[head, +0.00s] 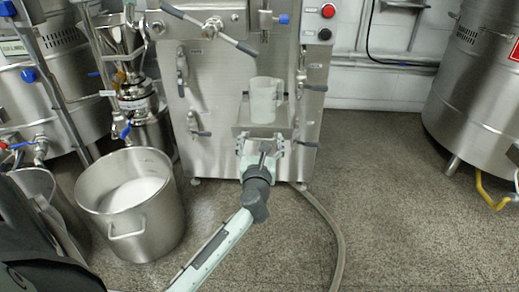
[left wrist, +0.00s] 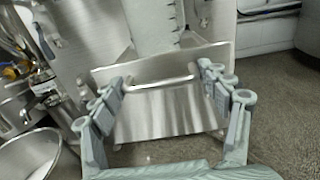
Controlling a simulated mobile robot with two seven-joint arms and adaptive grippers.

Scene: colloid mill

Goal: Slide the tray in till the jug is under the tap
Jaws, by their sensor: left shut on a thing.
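The tray (head: 247,131) is a steel shelf at the front of the steel machine, with a flat front plate and a bar handle (left wrist: 160,84). The pale translucent jug (head: 263,101) stands upright on it; its lower part shows in the left wrist view (left wrist: 156,28). My left gripper (head: 264,143) is at the tray's front. Several valves and fittings are on the machine; I cannot tell which is the tap. My right gripper is not in view.
A steel pot (head: 163,225) with white contents stands on the floor at left. A hose (head: 334,235) runs along the floor right of my left arm. A large steel tank (head: 480,100) stands at right. The floor between hose and tank is clear.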

